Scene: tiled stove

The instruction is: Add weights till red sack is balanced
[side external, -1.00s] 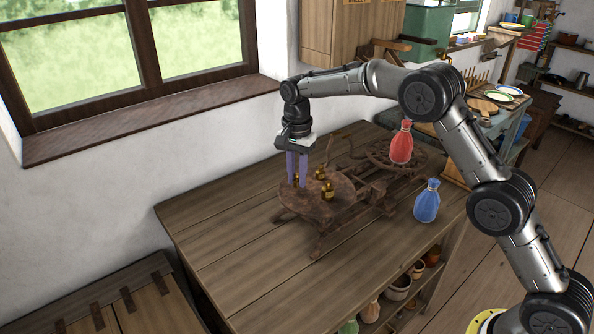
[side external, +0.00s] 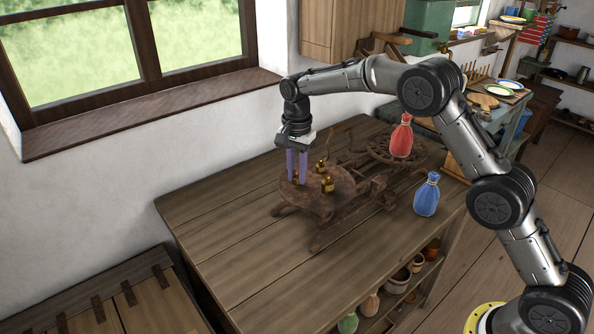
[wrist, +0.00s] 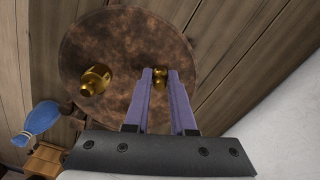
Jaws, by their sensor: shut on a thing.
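The rusty balance scale stands on the wooden table. Its near round pan (side external: 335,199) carries brass weights (side external: 327,184), one of which also shows at the left of the pan in the wrist view (wrist: 95,81). My gripper (side external: 297,182) points down over the left part of this pan, its purple fingers closed on another brass weight (wrist: 159,77). That weight is at or just above the pan; I cannot tell whether it touches. The red sack (side external: 401,138) sits upright on the far pan (side external: 376,148).
A blue sack (side external: 426,196) stands on the table (side external: 240,240) right of the scale, and shows at the left in the wrist view (wrist: 40,120). The white wall and window sill (side external: 150,118) are behind. The table's front left is clear. Pots sit on a shelf below.

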